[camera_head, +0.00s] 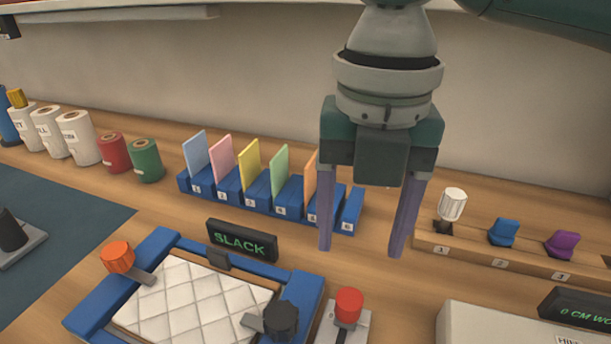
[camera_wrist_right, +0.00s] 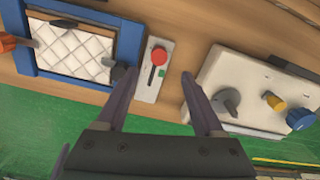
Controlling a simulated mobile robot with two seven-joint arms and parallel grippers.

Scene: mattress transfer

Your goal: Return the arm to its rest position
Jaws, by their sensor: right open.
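My right gripper (camera_head: 361,252) hangs fingers down over the wooden bench, between the card rack and the row of small tools. Its two fingers are apart with nothing between them. In the right wrist view its fingertips (camera_wrist_right: 158,78) are also spread and empty, with a red-knobbed lever (camera_wrist_right: 158,57) just beyond them. My left gripper is in neither view. A quilted white mattress piece (camera_head: 190,301) lies inside a blue frame (camera_head: 302,288) with an orange knob and a black knob. A sign (camera_head: 242,240) reading SLACK stands behind it.
A blue rack (camera_head: 263,207) holds several coloured cards. A wooden strip (camera_head: 470,251) at right carries white, blue and purple pieces. Several rolls (camera_head: 78,138) stand at back left. A white box (camera_wrist_right: 250,90) with knobs is at right. A dark mat (camera_head: 50,222) lies left.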

